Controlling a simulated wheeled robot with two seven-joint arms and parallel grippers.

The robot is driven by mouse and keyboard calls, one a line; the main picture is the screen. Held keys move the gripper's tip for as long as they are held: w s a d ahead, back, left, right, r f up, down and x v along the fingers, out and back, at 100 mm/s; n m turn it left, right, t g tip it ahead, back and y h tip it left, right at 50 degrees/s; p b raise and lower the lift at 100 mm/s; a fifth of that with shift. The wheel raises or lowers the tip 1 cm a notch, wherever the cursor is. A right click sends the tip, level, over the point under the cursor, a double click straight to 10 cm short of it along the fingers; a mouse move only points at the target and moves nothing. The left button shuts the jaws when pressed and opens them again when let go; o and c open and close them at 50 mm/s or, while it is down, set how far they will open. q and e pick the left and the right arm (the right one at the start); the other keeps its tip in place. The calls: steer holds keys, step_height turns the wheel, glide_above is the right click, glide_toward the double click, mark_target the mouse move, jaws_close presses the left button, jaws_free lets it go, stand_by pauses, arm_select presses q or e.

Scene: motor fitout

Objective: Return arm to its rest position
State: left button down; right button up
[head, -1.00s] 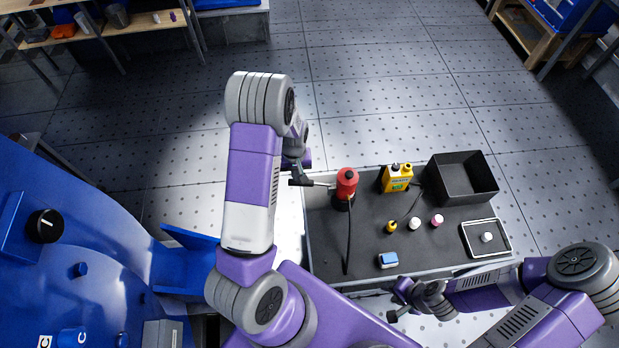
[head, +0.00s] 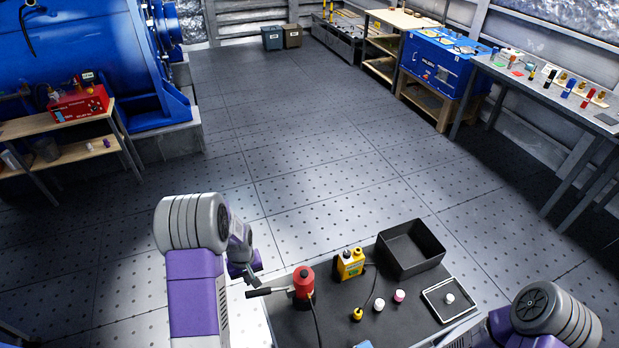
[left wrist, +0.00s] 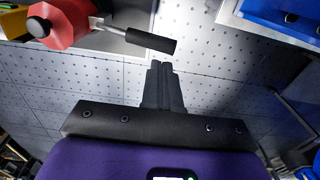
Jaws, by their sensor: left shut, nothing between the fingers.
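My left gripper (left wrist: 160,68) is shut and empty in the left wrist view, its two fingers together. A red tool (left wrist: 66,22) with a black-gripped handle (left wrist: 150,41) lies just past the fingertips; a gap seems to show between them. In the head view the red tool (head: 303,283) stands at the left side of the cart, its handle pointing left below my left wrist. My left arm (head: 193,270) is bent at the bottom left, and its fingers are hard to make out there. My right arm (head: 555,312) shows at the bottom right; its gripper is out of view.
Beyond is open floor. Shelves, a blue machine (head: 80,60) and a workbench (head: 545,90) stand farther back.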

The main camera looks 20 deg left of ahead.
arm_select(q)
steer(key=s+d+f+m+h+b, duration=0.1)
steer(key=s+d+f, duration=0.3)
steer(key=d, duration=0.4)
steer(key=s+d+f+m+h+b, duration=0.1)
steer(key=s+d+f+m+b, duration=0.1)
steer(key=s+d+f, duration=0.3)
steer(key=s+d+f+m+h+b, duration=0.2)
steer(key=s+d+f, duration=0.2)
steer(key=d, duration=0.6)
steer(key=shift+s+d+f+t, duration=0.3)
steer(key=shift+s+d+f, duration=0.1)
steer(key=shift+f, duration=0.35)
steer(key=shift+a, duration=0.1)
